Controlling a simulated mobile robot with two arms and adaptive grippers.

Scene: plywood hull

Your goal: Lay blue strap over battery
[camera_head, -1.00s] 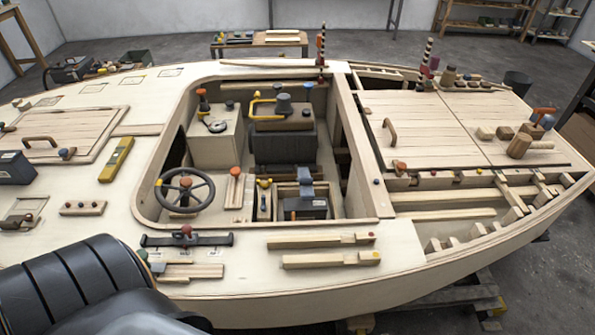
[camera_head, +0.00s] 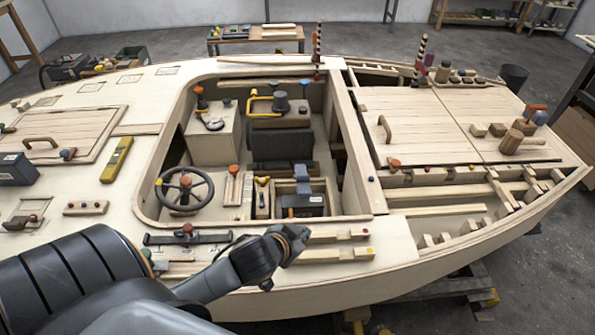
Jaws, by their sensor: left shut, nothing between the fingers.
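The battery looks to be the dark grey box (camera_head: 305,207) low in the front of the open cockpit, in a light wooden frame. A blue piece (camera_head: 303,187) stands upright at its back edge and looks like the blue strap; it is small, and I cannot tell whether it touches the battery. My left gripper (camera_head: 289,243) is shut and empty, over the near deck, in front of and below the battery in the picture. It is apart from both things and partly hides the wooden bars there. My right gripper is not in view.
A steering wheel (camera_head: 185,190) stands left of the battery, and a dark seat (camera_head: 282,148) is behind it. The cockpit's near rim (camera_head: 330,219) lies between my gripper and the battery. Wooden bars (camera_head: 335,255) lie on the near deck. A black rail (camera_head: 187,239) is further left.

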